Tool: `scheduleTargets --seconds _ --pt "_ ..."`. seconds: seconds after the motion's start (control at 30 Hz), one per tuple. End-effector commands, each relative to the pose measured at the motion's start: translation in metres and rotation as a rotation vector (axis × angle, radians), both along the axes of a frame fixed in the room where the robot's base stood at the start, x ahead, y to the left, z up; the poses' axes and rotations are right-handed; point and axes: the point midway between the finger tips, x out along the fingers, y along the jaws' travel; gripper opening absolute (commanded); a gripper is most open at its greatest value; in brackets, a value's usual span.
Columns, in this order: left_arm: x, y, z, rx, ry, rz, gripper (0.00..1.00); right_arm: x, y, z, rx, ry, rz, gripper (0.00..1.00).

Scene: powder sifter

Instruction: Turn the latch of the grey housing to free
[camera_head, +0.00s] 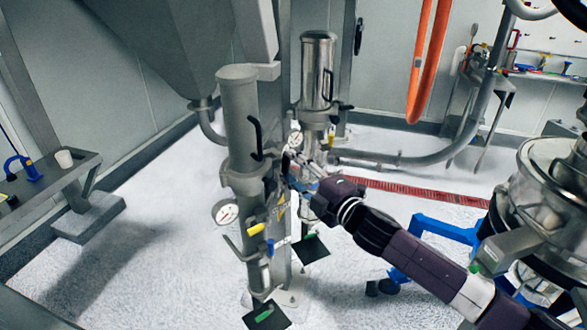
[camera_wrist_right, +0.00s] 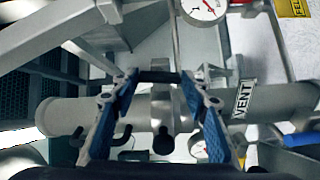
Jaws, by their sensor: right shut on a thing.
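The grey housing (camera_head: 240,120) is a tall upright cylinder left of centre in the head view. In the right wrist view the housing (camera_wrist_right: 70,116) lies across the picture, with a band around its middle. A dark bar, which looks like the latch (camera_wrist_right: 158,76), spans between the fingertips of my right gripper (camera_wrist_right: 157,82). The blue-padded fingers are apart by the bar's length and shut on it. In the head view my right gripper (camera_head: 287,174) is at the housing's right side, and its tips are partly hidden. My left gripper is not in view.
A pressure gauge (camera_head: 226,212) and yellow and blue handles (camera_head: 256,229) sit low on the housing's column. A shiny steel cylinder (camera_head: 317,72) stands behind. A steel vessel (camera_head: 545,170) is at right. A bench (camera_head: 50,180) is at left.

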Motion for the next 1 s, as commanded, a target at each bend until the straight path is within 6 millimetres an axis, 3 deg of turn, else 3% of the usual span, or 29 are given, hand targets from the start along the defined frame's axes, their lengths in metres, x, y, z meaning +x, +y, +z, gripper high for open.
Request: scheduleTargets --seconds 0.3,0.87,0.9,1.0 --pt "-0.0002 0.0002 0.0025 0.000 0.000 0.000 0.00 -0.0002 0.0000 -0.0010 -0.099 -0.072 0.000 0.17" --pt "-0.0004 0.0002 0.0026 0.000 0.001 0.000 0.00 -0.0004 0.0000 -0.0019 -0.120 -0.087 0.000 0.17" --pt "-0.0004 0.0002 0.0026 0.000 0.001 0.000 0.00 -0.0003 -0.0001 -0.0019 -0.120 -0.087 0.000 0.46" --pt "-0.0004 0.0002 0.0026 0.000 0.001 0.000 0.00 -0.0003 -0.0001 -0.0015 -0.119 -0.087 0.000 0.49"
